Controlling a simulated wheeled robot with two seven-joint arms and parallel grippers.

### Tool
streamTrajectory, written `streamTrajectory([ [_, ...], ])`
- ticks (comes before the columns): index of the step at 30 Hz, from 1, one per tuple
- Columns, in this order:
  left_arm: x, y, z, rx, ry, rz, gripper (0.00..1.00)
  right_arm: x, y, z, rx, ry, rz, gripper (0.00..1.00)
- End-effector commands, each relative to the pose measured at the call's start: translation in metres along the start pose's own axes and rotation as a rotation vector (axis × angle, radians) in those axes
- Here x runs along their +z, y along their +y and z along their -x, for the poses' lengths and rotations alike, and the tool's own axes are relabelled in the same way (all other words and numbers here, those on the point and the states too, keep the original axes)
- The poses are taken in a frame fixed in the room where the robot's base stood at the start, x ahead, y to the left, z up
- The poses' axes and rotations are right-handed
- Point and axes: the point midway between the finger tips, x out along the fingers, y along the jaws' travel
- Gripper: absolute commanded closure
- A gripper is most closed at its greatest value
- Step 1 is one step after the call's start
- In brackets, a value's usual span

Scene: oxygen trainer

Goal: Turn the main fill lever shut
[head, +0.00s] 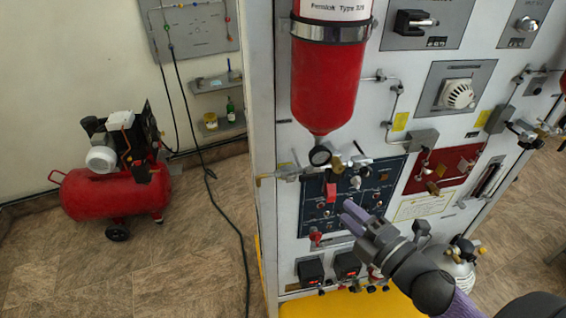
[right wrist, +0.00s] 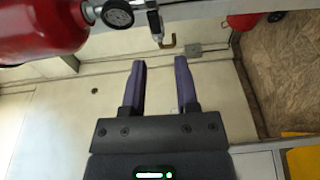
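My right gripper (head: 348,216) reaches up from the lower right, in front of the dark blue panel (head: 313,217). In the right wrist view its purple fingers (right wrist: 160,64) are apart, with nothing between them. Several valves and handles could be the main fill lever; I cannot tell which it is. A brass valve fitting (head: 338,165) sits beside a round gauge (head: 320,156) under the red cylinder (head: 325,85). The right wrist view shows the gauge (right wrist: 117,14) and a bent brass piece (right wrist: 172,42) beyond the fingertips. My left gripper is out of view.
A red handle (head: 316,238) sits low on the blue panel, and a red panel (head: 443,168) with valves is to its right. Pipes and fittings project from the white board. A red compressor (head: 115,185) stands on the floor at left, with open floor before it.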

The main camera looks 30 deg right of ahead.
Motion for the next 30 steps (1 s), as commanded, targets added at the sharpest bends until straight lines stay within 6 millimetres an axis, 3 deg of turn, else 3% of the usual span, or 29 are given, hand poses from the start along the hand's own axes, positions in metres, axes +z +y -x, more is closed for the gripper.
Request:
streamTrajectory([
  [5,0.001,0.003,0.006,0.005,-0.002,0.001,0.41,-0.003,0.011,-0.013,0.017,0.013,0.021,0.62],
  [12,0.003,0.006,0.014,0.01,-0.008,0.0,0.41,-0.003,0.012,-0.071,0.017,0.011,0.018,0.62],
  [16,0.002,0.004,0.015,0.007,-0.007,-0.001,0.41,-0.003,0.01,-0.089,0.014,0.01,0.016,0.62],
  [28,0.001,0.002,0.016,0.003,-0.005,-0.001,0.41,-0.003,0.009,-0.1,0.012,0.01,0.016,0.62],
  [30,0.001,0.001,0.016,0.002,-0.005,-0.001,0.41,-0.003,0.009,-0.1,0.012,0.01,0.016,0.74],
])
